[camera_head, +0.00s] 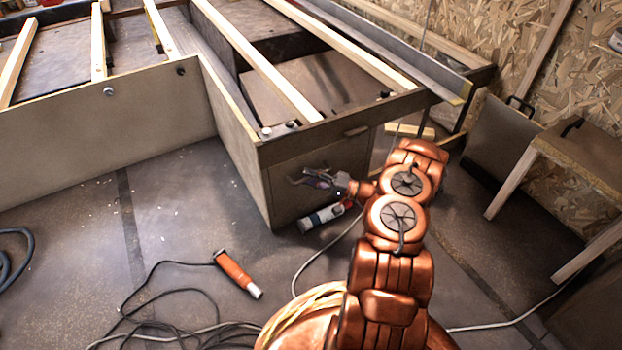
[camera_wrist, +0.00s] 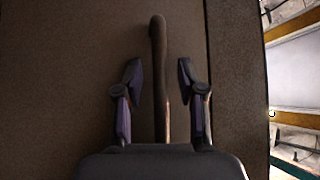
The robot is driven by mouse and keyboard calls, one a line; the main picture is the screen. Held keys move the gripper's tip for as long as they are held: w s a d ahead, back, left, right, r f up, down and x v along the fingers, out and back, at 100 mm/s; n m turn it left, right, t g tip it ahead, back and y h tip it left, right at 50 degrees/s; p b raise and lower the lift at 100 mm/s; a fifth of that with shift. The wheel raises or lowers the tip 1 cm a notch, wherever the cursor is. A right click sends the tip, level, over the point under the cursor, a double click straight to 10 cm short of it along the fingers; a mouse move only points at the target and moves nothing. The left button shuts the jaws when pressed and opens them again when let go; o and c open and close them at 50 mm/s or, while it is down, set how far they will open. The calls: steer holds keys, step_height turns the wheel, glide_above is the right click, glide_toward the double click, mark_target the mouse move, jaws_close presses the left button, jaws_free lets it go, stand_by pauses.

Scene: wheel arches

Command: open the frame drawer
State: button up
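The frame drawer's brown front panel (camera_head: 297,198) is in the end of the wooden frame and looks flush with it. Its dark bar handle (camera_head: 298,180) sticks out from the panel. My gripper (camera_head: 318,181) is at this handle, reaching in from the right. In the wrist view the handle (camera_wrist: 158,60) stands upright in the picture, between the two fingers of my gripper (camera_wrist: 159,82). The fingers are open, with a visible gap on each side of the handle. The panel (camera_wrist: 70,80) fills most of that view. The handle's lower end is hidden behind the gripper body.
A white and dark canister (camera_head: 322,217) lies on the floor just below the drawer. An orange tool (camera_head: 237,273) with a black cable lies in front of it. A wooden table (camera_head: 580,160) stands at the right. Floor left of the drawer is mostly clear.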

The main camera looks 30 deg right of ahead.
jaws_close()
stand_by(0.7)
